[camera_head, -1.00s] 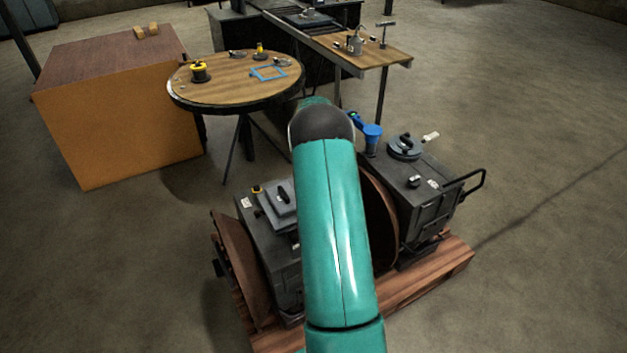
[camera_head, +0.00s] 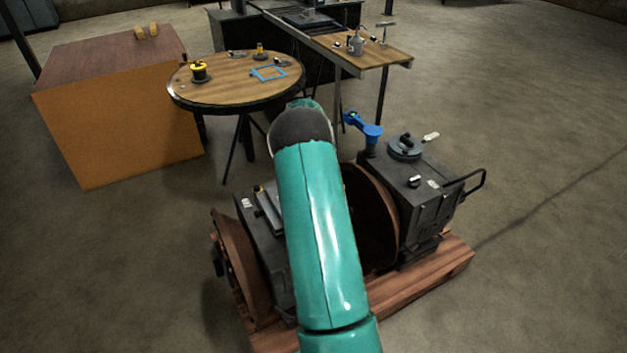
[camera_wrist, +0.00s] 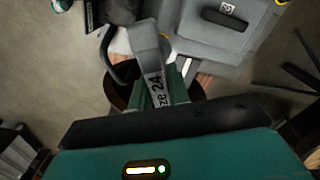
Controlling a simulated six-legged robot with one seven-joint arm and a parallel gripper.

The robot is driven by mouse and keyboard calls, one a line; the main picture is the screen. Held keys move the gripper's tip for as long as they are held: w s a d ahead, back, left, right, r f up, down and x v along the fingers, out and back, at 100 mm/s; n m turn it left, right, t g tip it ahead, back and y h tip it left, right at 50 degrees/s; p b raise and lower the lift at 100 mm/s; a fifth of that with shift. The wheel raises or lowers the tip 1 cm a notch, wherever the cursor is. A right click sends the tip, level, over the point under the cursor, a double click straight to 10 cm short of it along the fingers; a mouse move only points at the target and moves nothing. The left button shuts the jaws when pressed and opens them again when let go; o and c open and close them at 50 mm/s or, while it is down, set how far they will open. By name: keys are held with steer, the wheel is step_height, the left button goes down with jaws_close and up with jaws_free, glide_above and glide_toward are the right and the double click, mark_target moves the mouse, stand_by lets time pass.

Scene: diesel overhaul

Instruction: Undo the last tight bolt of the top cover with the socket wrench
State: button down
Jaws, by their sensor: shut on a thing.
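In the wrist view my gripper (camera_wrist: 161,84) is shut on the socket wrench (camera_wrist: 149,50), a grey tool whose label partly reads "ze 24". The wrench points away from me, beside the top cover. The top cover (camera_wrist: 207,38), a light grey plate with a dark handle, lies to the upper right. In the head view the top cover (camera_head: 268,208) sits on the left engine block, mostly hidden behind my arm. My gripper is hidden there too. I cannot tell whether the socket touches a bolt, and I cannot make out the tight bolt.
The engine stands on a wooden pallet (camera_head: 440,268). Its right block (camera_head: 412,215) carries a round grey lid (camera_head: 405,147) and a blue fitting (camera_head: 366,130). Behind are a round table (camera_head: 225,90), a brown box (camera_head: 125,130) and a workbench (camera_head: 390,55). Floor at right is clear.

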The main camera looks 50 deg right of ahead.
steer(key=m, duration=0.4)
steer(key=shift+m, duration=0.4)
steer(key=m, duration=1.2)
steer(key=shift+m, duration=0.3)
steer(key=shift+f, duration=0.1)
